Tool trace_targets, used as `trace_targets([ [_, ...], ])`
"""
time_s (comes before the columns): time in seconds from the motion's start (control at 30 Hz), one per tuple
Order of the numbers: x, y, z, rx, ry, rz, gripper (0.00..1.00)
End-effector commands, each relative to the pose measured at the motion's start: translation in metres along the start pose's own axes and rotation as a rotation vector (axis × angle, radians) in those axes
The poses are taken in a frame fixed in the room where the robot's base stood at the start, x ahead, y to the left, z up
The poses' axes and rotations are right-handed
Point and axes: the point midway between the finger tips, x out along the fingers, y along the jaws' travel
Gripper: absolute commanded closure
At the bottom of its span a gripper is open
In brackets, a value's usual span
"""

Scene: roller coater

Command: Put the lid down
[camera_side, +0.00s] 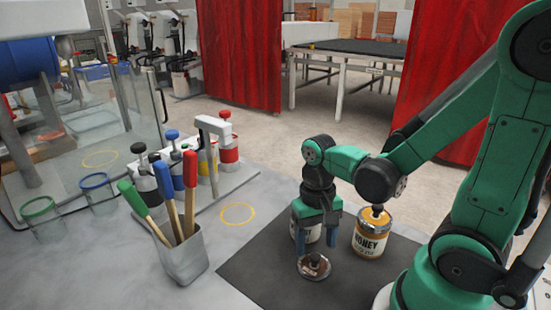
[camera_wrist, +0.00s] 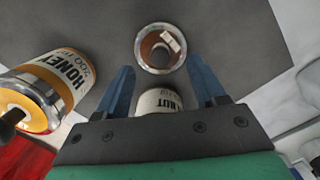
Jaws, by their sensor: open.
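The lid (camera_side: 314,267), a round disc with a metal rim, a brown face and a knob, lies on the dark mat (camera_side: 262,277) in the side view. In the wrist view the lid (camera_wrist: 141,50) appears just beyond the fingertips, near the middle. My gripper (camera_side: 318,248) is open and points down, close behind the lid with nothing between its blue fingers. In the wrist view my gripper (camera_wrist: 161,74) has its fingers spread apart. I cannot tell whether a finger touches the lid.
A white jar marked NUT (camera_wrist: 160,100) stands close to my fingers; in the side view they partly hide it. A lidded honey jar (camera_side: 370,240) stands to the right. A holder with brushes (camera_side: 181,258) stands to the left. The mat's front left is clear.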

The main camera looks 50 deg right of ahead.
Motion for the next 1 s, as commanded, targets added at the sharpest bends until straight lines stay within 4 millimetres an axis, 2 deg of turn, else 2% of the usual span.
trace_targets([
  [0.3, 0.024, 0.000, -0.001, 0.000, 0.000, 0.000, 0.37],
  [0.73, 0.029, 0.000, 0.000, 0.000, 0.000, 0.000, 0.37],
  [0.77, 0.029, 0.000, 0.000, 0.000, 0.000, 0.000, 0.42],
  [0.97, 0.029, 0.000, 0.000, 0.000, 0.000, 0.000, 0.99],
  [1.0, 0.029, 0.000, 0.000, 0.000, 0.000, 0.000, 1.00],
])
